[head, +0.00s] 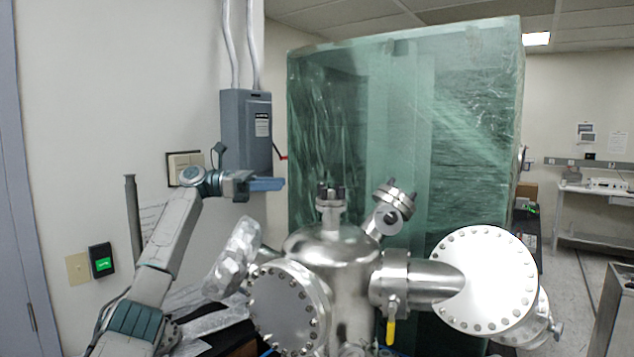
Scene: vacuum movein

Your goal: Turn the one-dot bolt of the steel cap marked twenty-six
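A steel vacuum chamber (335,250) stands at the lower middle of the head view with several bolted caps. One round cap (283,308) faces me at its left front, and a larger bright cap (484,280) is at the right. Smaller flanges sit on top, one upright (331,197) and one tilted (391,221). I cannot read a twenty-six or bolt dots on any of them. My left gripper (268,185) is raised above and left of the chamber, pointing right, apart from every cap. Nothing shows in it; its finger gap cannot be made out. My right gripper is out of view.
A tall crate wrapped in green film (405,130) stands behind the chamber. A grey electrical box (247,130) is on the wall behind my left gripper. A foil-wrapped part (234,258) and a yellow-handled valve (391,325) stick out from the chamber. Shelving (590,190) is far right.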

